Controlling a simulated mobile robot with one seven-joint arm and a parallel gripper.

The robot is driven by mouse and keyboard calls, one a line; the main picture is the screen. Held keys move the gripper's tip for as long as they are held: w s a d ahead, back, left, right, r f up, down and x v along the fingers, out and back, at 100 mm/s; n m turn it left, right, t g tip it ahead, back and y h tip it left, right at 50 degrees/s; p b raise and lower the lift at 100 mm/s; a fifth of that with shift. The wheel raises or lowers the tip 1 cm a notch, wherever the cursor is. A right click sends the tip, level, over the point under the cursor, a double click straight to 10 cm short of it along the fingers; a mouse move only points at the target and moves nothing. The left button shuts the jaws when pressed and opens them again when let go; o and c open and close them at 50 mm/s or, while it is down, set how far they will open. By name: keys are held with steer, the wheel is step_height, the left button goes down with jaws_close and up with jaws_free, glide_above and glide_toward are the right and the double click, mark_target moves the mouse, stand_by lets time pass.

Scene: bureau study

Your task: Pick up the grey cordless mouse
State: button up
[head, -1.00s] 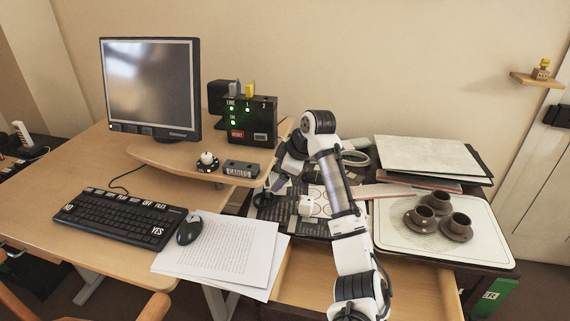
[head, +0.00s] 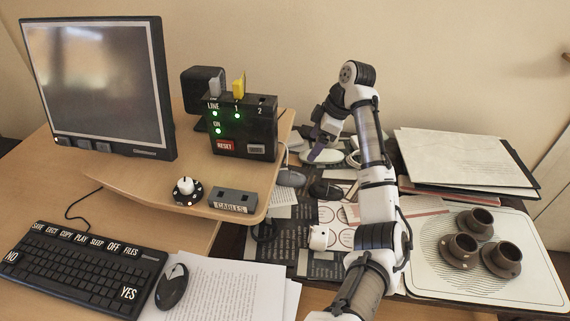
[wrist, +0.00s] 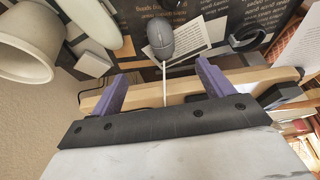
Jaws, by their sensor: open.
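A grey mouse (head: 291,178) lies on the cluttered dark surface right of the desk's raised shelf. In the wrist view a grey mouse (wrist: 160,37) lies beyond the gap between the fingers; a thin pale line like a cord runs from it toward my gripper. A black mouse (head: 325,189) lies close by in the head view. A dark mouse (head: 171,286) sits beside the keyboard, with no cord visible. My gripper (wrist: 160,78) is open and empty, its purple fingers spread. In the head view my gripper (head: 322,148) is above the back of the cluttered surface.
The control box (head: 241,127) and cables block (head: 233,200) stand on the raised shelf to the left. A white tray (head: 440,283) with brown cups and stacked folders (head: 465,157) are right of my arm. A pale cup (wrist: 28,40) is at the wrist view's left.

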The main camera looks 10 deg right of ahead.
mark_target(296, 173)
steer(key=b+x, duration=0.1)
steer(key=x, duration=0.8)
steer(key=shift+s+f+b, duration=0.1)
steer(key=shift+b, duration=0.25)
steer(key=x, duration=0.4)
steer(key=shift+s+a+f+p, duration=0.1)
steer(key=shift+a+f+p, duration=0.1)
steer(key=shift+p, duration=0.15)
steer(key=shift+d, duration=0.1)
steer(key=shift+c, duration=0.4)
steer(key=c, duration=1)
steer(key=shift+r, duration=0.1)
